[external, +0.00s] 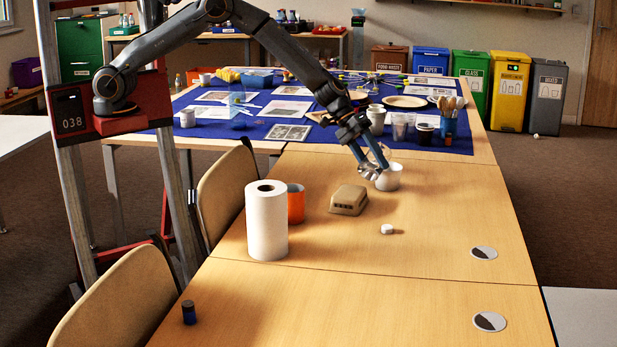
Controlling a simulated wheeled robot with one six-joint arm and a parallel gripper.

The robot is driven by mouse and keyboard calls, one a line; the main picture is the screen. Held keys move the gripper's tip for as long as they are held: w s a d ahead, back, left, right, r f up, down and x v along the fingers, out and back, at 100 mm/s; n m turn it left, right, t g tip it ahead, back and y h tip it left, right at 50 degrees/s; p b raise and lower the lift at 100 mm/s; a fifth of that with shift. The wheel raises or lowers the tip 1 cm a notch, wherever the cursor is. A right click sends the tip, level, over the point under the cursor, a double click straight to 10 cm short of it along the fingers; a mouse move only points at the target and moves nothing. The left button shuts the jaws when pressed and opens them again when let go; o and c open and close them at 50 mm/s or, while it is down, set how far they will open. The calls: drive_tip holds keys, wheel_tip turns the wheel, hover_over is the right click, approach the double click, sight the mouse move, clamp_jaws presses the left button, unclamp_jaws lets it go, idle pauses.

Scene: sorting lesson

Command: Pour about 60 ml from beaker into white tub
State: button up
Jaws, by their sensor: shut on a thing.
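My gripper (374,160) is at the far part of the bare wooden table, with its fingers pointing down. It is shut on a small shiny, glassy vessel, which I take to be the beaker (367,173). The beaker looks tilted and is partly hidden by the fingers. The white tub (391,180) stands upright on the table just right of the beaker, close against it in the picture. I cannot tell whether they touch. The contents of both and any stream of liquid are too small to make out.
Cups and a utensil holder (448,128) crowd the blue cloth (330,135) behind. The table's right side is mostly clear.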

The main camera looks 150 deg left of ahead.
drive_tip(key=shift+s+a+r+n+t+h+p, duration=0.1)
drive_tip(key=shift+r+n+t+h+p, duration=0.4)
drive_tip(key=shift+p, duration=1.3)
drive_tip(key=shift+a+r+h, duration=0.15)
drive_tip(key=shift+a+h, duration=0.2)
drive_tip(key=shift+h, duration=0.25)
drive_tip(key=shift+s+r, duration=0.1)
drive_tip(key=shift+s+a+r+h+b, duration=0.1)
drive_tip(key=shift+s+a+h+b, duration=0.1)
drive_tip(key=shift+a, duration=0.15)
drive_tip(key=shift+s+a+r+h+b, duration=0.1)
drive_tip(key=shift+a+h, duration=0.1)
drive_tip(key=shift+a, duration=0.15)
drive_tip(key=shift+a+r+n+t+h+b, duration=0.2)
drive_tip(key=shift+r+n+t+h+b, duration=0.25)
drive_tip(key=shift+h+b, duration=0.2)
